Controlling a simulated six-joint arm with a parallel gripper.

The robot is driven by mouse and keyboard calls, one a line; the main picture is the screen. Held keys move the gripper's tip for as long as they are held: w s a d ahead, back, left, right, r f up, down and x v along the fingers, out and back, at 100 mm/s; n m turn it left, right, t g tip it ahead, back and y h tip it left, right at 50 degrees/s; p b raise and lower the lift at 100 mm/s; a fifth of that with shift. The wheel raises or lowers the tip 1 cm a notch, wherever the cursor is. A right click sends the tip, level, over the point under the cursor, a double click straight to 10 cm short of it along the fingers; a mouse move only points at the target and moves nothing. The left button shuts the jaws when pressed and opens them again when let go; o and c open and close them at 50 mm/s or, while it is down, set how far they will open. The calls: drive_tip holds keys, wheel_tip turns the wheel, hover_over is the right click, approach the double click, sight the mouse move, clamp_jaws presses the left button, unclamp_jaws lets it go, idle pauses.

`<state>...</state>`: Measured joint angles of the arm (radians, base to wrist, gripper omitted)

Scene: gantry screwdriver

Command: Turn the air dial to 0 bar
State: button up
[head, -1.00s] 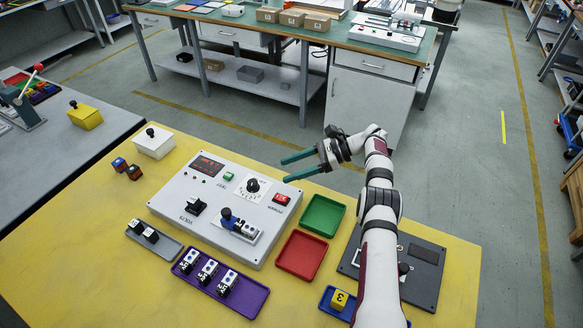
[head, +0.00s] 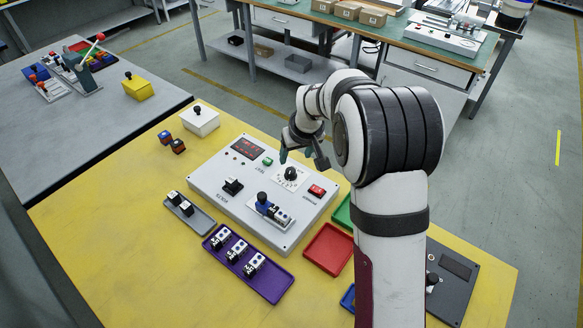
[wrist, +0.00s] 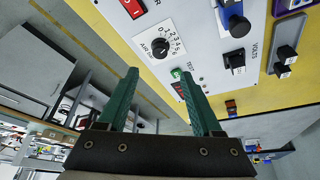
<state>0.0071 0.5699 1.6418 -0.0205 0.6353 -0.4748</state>
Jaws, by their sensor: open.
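The air dial (head: 291,174) is a black round knob on a white numbered plate, on the grey control panel (head: 222,195). In the wrist view the dial (wrist: 160,47) lies just beyond the fingertips, with scale numbers beside it from 0 upward. I cannot make out which number its pointer faces. My gripper (head: 302,157) is at the far side of the dial in the head view, partly hidden by my arm. In the wrist view my gripper (wrist: 158,74) has two green fingers spread apart, empty and not around the dial.
On the panel near the dial are a red switch (head: 317,191), a green button (head: 268,161), a black switch (head: 232,186) and a blue-handled fixture (head: 268,207). A purple tray (head: 270,293) and a red tray (head: 327,249) lie in front.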

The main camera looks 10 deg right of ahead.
sight(291, 170)
drive_tip(key=x, duration=1)
clamp_jaws()
